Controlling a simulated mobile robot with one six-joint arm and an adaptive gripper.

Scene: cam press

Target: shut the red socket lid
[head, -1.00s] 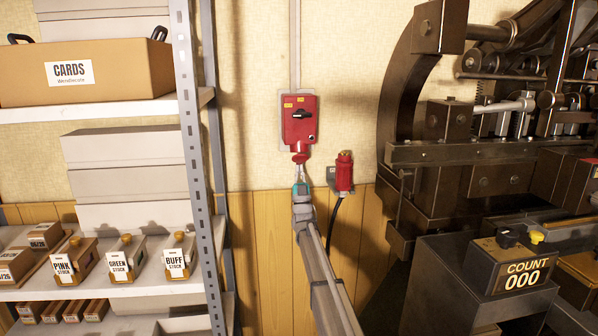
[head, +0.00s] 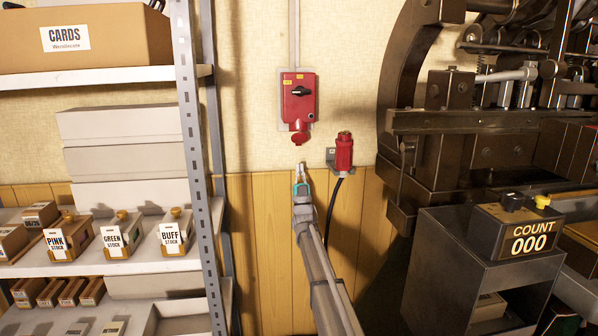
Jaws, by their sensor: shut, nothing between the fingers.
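The red socket box (head: 296,97) is fixed to the wall at upper middle, with a black rotary switch on its front. Its round red lid (head: 300,138) is at the socket on the box's lower end. The lid looks flat over the socket, but it is too small to tell whether it is fully shut. My gripper (head: 301,166) points up just below the lid, apart from it, with its fingers together and nothing between them.
A red plug (head: 344,152) with a black cable sits in a wall bracket just right of my gripper. A metal shelf (head: 189,150) stands left. A large dark press (head: 430,120) and a counter box (head: 515,230) stand right.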

